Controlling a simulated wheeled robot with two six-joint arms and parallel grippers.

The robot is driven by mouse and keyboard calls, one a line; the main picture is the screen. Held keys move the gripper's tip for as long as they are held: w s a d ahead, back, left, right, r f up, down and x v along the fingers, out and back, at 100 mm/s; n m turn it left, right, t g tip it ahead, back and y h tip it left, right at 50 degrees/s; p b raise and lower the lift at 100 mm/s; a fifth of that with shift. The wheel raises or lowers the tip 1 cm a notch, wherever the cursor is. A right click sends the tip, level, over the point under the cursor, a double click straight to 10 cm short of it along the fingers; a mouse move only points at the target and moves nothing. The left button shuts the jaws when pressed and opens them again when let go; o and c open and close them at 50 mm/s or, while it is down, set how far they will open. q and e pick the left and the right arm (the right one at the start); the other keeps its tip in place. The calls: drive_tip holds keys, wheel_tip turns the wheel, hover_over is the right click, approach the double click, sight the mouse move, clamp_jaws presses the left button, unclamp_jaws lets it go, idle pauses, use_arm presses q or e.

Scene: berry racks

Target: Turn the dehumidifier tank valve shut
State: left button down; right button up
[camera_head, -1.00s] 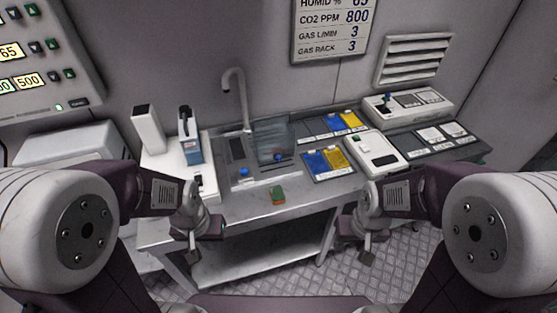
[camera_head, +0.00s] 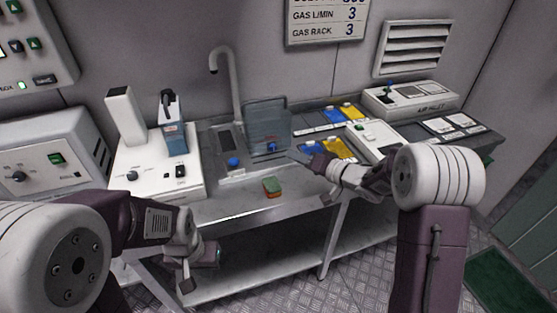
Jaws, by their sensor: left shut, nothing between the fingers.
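A translucent grey-blue tank (camera_head: 266,118) stands upright at the sink on the counter. A blue knob (camera_head: 271,147) sits low on its front and looks like the tank's valve. Another blue knob (camera_head: 233,162) is on the sink's front left. The way the knobs are turned is too small to tell. My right gripper (camera_head: 306,160) is over the counter, a little right of the tank, pointing left and apart from the knob. Its fingers are too small to read. My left gripper (camera_head: 186,284) is shut and empty, low in front of the counter.
A green and orange sponge (camera_head: 272,187) lies at the counter's front edge. A tall faucet (camera_head: 236,90) rises behind the sink. Blue and yellow packs (camera_head: 342,147) and a white device (camera_head: 373,139) are right of the tank. A white machine (camera_head: 160,178) stands left.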

sight(274, 148)
drive_tip(key=shift+w+a+r+p, duration=0.15)
drive_tip(key=shift+a+r+p, duration=0.05)
drive_tip(key=shift+p, duration=0.15)
drive_tip(key=shift+w+a+p, duration=0.45)
drive_tip(key=shift+p, duration=0.15)
drive_tip(key=x, duration=0.2)
drive_tip(key=b+x, duration=0.1)
drive_tip(key=x, duration=0.3)
drive_tip(key=shift+w+a+f+b, duration=0.15)
drive_tip(key=shift+f+b, duration=0.15)
drive_tip(key=shift+f, duration=0.2)
drive_tip(key=shift+w+a+f, duration=0.1)
drive_tip(key=shift+w+a, duration=0.1)
drive_tip(key=shift+w, duration=0.15)
clamp_jaws()
